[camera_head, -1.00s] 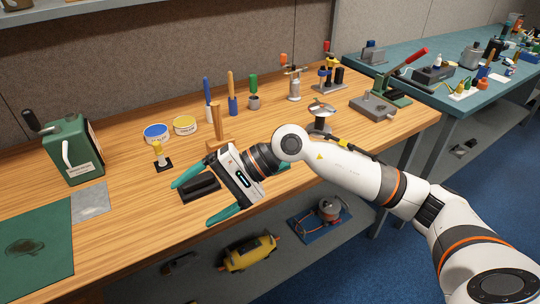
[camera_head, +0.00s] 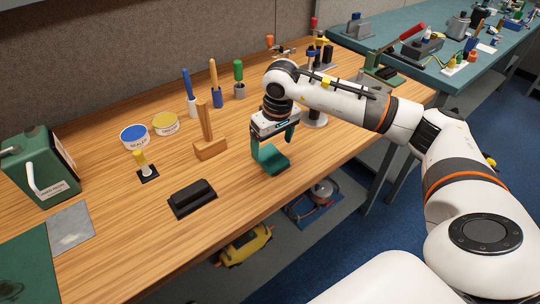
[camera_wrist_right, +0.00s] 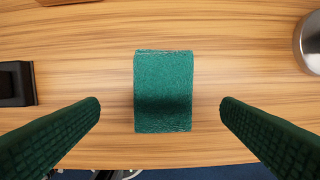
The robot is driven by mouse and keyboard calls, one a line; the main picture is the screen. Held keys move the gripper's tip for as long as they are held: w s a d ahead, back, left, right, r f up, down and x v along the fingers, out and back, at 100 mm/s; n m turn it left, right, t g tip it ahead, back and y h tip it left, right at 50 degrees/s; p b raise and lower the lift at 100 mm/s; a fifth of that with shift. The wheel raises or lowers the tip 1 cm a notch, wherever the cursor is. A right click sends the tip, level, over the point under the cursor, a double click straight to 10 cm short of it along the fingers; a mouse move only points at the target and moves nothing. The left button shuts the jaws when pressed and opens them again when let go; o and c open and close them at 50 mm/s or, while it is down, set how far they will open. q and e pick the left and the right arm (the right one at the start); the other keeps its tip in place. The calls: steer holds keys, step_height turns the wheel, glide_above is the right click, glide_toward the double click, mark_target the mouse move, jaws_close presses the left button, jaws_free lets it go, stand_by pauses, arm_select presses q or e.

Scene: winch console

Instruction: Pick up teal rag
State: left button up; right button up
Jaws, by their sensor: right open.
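The teal rag (camera_wrist_right: 163,88) lies as a folded rectangle on the wooden bench in the right wrist view, centred between my fingers. In the head view the rag (camera_head: 275,162) shows near the front edge of the bench, partly hidden by my gripper. My right gripper (camera_head: 272,150) points down over it, its teal fingers spread to either side. In the wrist view the fingers of my right gripper (camera_wrist_right: 160,102) are wide apart, with bare wood between each finger and the rag. It holds nothing. My left gripper is not in view.
A black block (camera_head: 192,198) and a wooden stand with an upright handle (camera_head: 209,148) are left of the rag. A round metal base (camera_wrist_right: 310,42) is at its right. The bench's front edge is close. A green can (camera_head: 42,165) stands far left.

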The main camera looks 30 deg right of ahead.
mark_target(271, 155)
steer(key=f+p, duration=0.1)
steer(key=f, duration=0.1)
steer(key=w+f, duration=0.1)
steer(key=f, duration=0.1)
steer(key=shift+d+p, duration=0.2)
steer(key=shift+p, duration=0.15)
steer(key=shift+w+f, duration=0.1)
steer(key=shift+f, duration=0.5)
steer(key=c, duration=1.1)
steer(key=shift+o, duration=0.2)
step_height(271, 155, up, 9)
steer(key=shift+f+b, duration=0.1)
steer(key=shift+b, duration=0.9)
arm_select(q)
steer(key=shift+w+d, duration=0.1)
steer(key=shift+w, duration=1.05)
arm_select(e)
steer(key=shift+r, duration=0.7)
